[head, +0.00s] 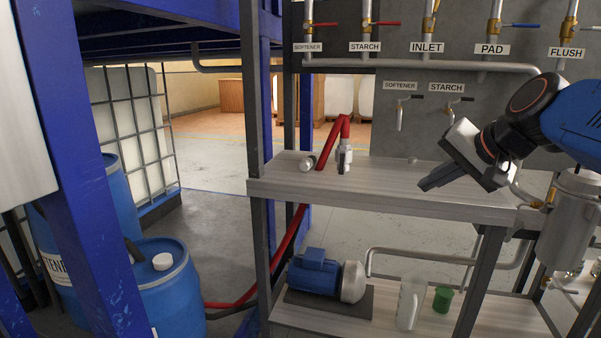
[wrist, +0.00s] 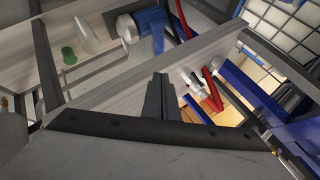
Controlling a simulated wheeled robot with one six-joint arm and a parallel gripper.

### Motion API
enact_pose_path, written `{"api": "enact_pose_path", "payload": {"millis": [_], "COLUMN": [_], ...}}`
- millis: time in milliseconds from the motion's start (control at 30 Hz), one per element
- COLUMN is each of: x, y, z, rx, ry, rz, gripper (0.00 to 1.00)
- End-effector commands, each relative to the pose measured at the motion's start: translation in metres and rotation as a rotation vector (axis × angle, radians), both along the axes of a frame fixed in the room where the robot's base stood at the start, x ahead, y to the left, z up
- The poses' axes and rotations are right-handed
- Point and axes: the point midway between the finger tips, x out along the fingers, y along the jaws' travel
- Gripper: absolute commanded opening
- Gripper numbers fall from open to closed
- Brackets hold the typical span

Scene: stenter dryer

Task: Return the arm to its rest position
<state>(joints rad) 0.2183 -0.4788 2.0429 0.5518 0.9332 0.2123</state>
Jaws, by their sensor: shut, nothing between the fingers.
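My gripper (head: 428,184) is shut and empty. In the head view it hangs over the right part of the upper shelf (head: 400,194), below the starch tap, with its fingers pointing down and left. My blue and black arm reaches in from the right edge. In the wrist view my gripper's fingers (wrist: 160,82) are together in front of the shelf board (wrist: 120,88). Whether the fingers touch anything is not seen; they look clear of the shelf.
A red hose (head: 333,143) with a metal nozzle (head: 344,158) rests on the upper shelf. Labelled valves (head: 427,28) line the panel above. A pump (head: 315,272), a clear jug (head: 411,303) and a green cup (head: 443,299) stand on the lower shelf. Blue drums (head: 165,285) stand left.

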Motion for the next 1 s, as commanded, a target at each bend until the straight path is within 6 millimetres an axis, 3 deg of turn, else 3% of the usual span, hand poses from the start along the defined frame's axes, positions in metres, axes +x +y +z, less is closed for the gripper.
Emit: {"api": "enact_pose_path", "payload": {"millis": [33,300,500,700,1000], "x": [-0.022,-0.129,-0.186,-0.207,-0.208], "y": [0.006,0.007,-0.005,-0.013,-0.013], "z": [-0.025,-0.151,-0.219,-0.244,-0.244], "rx": [-0.056,-0.378,-0.563,-0.637,-0.64], "ry": [0.025,0.155,0.22,0.244,0.246], "rz": [0.039,0.257,0.396,0.452,0.454], "gripper": [0.0,0.0,0.0,0.0,0.0]}}
